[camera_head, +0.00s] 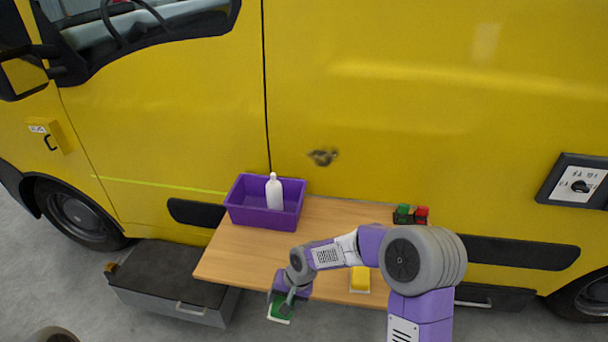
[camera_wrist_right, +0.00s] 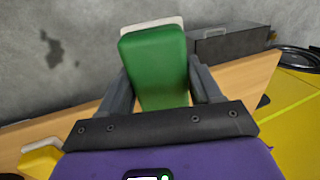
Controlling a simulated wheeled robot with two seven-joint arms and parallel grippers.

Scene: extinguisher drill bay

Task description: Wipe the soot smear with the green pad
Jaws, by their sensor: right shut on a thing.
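The soot smear (camera_head: 323,157) is a small dark brown patch on the yellow van side, above the table's back edge. My right gripper (camera_head: 284,299) is shut on the green pad (camera_head: 281,311), near the table's front edge and well away from the smear. In the right wrist view the green pad (camera_wrist_right: 155,62) sits between the two fingers, with a pale layer showing at its far end. The pad's gripped sides are hidden by the fingers. My left gripper is in neither view.
A purple bin (camera_head: 250,217) holding a white bottle (camera_head: 274,192) stands at the wooden table's (camera_head: 240,262) back left. A yellow pad (camera_head: 360,277) lies near the front edge. A dark holder with green and red items (camera_head: 421,213) stands back right. A grey box (camera_head: 170,295) is at lower left.

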